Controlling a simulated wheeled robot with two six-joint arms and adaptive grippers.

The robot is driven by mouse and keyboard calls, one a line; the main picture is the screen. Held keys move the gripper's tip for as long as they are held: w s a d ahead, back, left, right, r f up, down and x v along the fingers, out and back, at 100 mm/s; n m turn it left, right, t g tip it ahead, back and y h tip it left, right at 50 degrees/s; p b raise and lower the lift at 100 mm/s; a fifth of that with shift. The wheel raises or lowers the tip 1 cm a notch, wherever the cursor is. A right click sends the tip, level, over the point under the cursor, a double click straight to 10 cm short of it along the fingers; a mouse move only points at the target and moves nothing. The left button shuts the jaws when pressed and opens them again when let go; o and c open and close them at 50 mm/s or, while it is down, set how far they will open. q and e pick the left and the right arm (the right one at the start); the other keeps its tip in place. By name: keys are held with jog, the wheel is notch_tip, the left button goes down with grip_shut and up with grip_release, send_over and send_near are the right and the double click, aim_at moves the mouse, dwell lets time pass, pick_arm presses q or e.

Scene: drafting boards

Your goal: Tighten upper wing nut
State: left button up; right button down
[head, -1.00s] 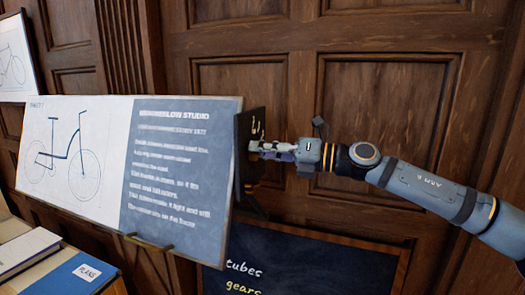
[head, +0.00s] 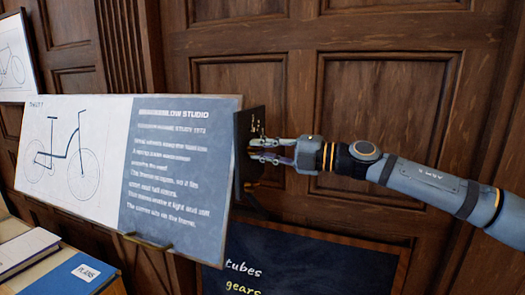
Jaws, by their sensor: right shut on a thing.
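The drafting board (head: 185,110) stands tilted at left centre, with a bicycle drawing on its left half and white text on a blue-grey right half. A dark bracket plate (head: 246,122) is at its right edge. My right gripper (head: 260,150) reaches in from the right, level with this plate, with its two fingers pointing left. It is shut on the upper wing nut, which is small and mostly hidden between the fingertips at the plate. My left gripper is out of view.
A chalkboard (head: 300,262) with "tubes" and "gears" stands below my right arm. Books, one a blue book labelled PLANS (head: 75,278), lie at the lower left. A brass holder (head: 148,243) sits at the board's lower edge. Wood panelling is close behind.

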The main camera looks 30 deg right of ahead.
dwell(0.5)
jog(key=c, duration=1.3)
grip_release()
jog(key=shift+d, duration=0.1)
